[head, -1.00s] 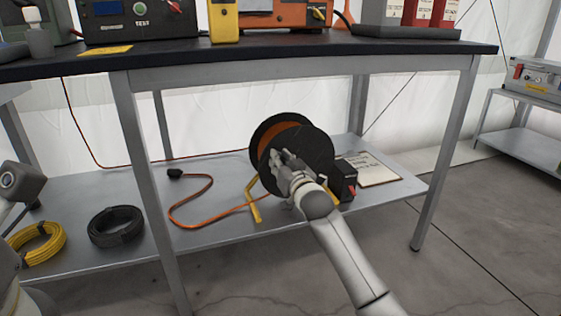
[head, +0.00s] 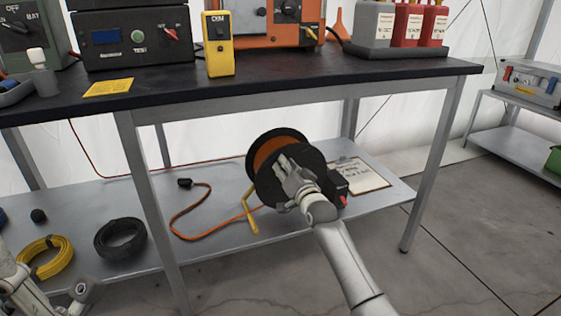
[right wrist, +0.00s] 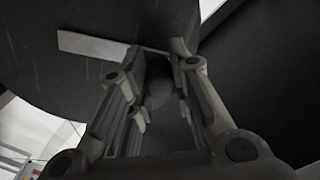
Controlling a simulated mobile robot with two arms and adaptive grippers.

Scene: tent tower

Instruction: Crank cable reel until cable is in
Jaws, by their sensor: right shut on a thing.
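The cable reel (head: 264,190) stands on the lower shelf of the workbench, with black flanges and orange cable (head: 205,228) wound between them. A loose length of that cable curves over the shelf to the left and ends in a black plug (head: 184,183). My right gripper (head: 287,172) is at the reel's near flange and hides part of it. In the right wrist view, its fingers (right wrist: 158,60) are closed around a dark, rounded crank handle (right wrist: 158,82). Part of my left arm shows at the lower left; its gripper (head: 84,290) is unclear there.
A clipboard (head: 365,176) lies right of the reel. A black cable coil (head: 120,240) and a yellow coil (head: 46,258) lie on the shelf at left. The bench top (head: 290,82) overhangs the shelf, and a bench leg (head: 155,215) stands in front of it.

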